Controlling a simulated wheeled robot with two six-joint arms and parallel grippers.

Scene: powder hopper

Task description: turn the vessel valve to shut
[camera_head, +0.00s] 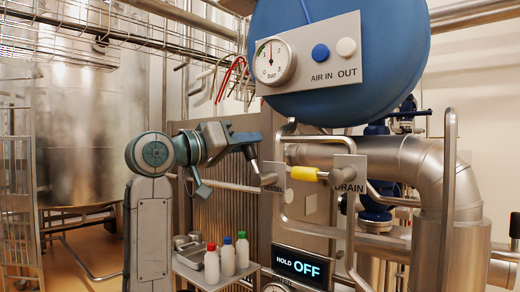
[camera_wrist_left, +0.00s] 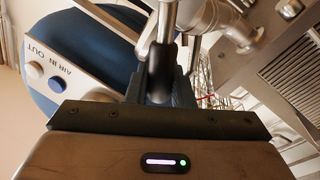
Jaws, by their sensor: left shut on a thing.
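My left gripper (camera_head: 253,162) is in front of the panel beside the vessel label plate (camera_head: 274,183), whose lettering is partly covered. In the left wrist view the gripper (camera_wrist_left: 160,90) is shut on a dark sleeve, the grip of the vessel valve handle (camera_wrist_left: 159,75), with a metal stem beyond it. In the head view the gripper hides most of this handle, and a grey metal valve end (camera_head: 268,180) shows just below the fingers. I cannot tell the exact handle angle. My right gripper is not in view.
A yellow-sleeved handle (camera_head: 304,173) lies sideways between the vessel plate and the drain plate (camera_head: 349,176). Bent metal bars and a thick pipe (camera_head: 400,155) are to the right. Bottles (camera_head: 227,258) stand on a shelf below. A blue tank (camera_head: 340,70) with a gauge (camera_head: 275,62) hangs above. A display (camera_head: 299,266) reads HOLD OFF.

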